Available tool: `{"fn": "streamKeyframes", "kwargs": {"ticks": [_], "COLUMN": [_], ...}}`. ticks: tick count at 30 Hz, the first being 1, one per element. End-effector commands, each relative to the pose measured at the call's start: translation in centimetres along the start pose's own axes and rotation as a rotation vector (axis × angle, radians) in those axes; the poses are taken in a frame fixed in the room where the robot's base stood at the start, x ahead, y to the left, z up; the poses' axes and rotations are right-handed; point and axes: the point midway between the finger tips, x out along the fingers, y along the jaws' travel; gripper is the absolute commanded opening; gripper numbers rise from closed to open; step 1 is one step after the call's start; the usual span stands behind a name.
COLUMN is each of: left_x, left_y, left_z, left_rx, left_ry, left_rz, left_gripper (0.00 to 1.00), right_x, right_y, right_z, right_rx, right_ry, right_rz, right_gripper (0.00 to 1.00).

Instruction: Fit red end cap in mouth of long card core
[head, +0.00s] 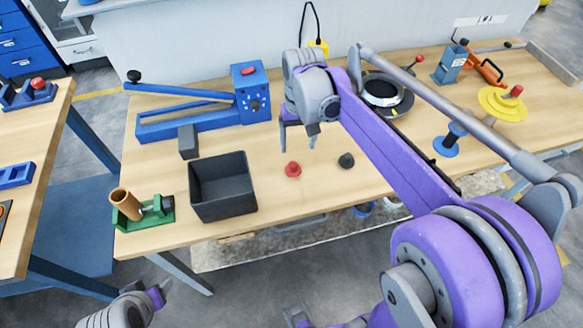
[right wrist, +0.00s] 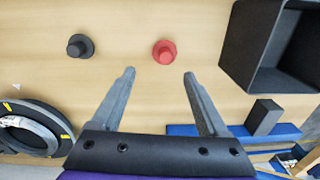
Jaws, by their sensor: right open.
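The red end cap (head: 292,169) sits on the wooden table, to the right of the dark bin. The right wrist view also shows this red cap (right wrist: 164,52), beyond my fingertips and between their lines. The brown card core (head: 125,203) stands tilted in a green holder (head: 155,214) at the table's front left corner, its mouth facing up. My right gripper (head: 298,140) is open and empty above the table, behind the red cap in the head view. The two spread fingers (right wrist: 160,75) touch nothing.
A dark open bin (head: 222,187) stands between the core and the red cap. A black cap (head: 346,160) lies to the red cap's right. A blue lever device (head: 190,118) and a dark block (head: 188,142) stand behind the bin. The table around both caps is clear.

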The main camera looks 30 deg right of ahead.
Motion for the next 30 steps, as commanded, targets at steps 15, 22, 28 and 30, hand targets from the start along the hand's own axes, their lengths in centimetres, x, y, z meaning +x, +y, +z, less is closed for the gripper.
{"fn": "streamKeyframes", "kwargs": {"ticks": [15,22,28,30], "left_x": [0.3,0.4,0.4,0.4], "left_y": [0.0,0.0,0.0,0.0], "left_z": [0.3,0.4,0.4,0.4], "left_rx": [0.000,0.000,0.000,0.000], "left_ry": [-0.002,-0.003,-0.003,-0.003], "left_rz": [0.000,0.000,0.000,0.000], "left_gripper": [0.62,0.62,0.62,0.62], "right_x": [6.3,9.4,9.7,9.7], "right_y": [-0.5,-0.8,-0.8,-0.8], "right_z": [0.0,0.0,0.1,0.1], "right_rx": [-0.003,-0.001,-0.001,-0.001], "right_ry": [0.002,0.002,0.002,0.002], "right_rz": [0.000,0.000,0.000,0.000], "right_gripper": [0.77,0.77,0.77,0.77]}}
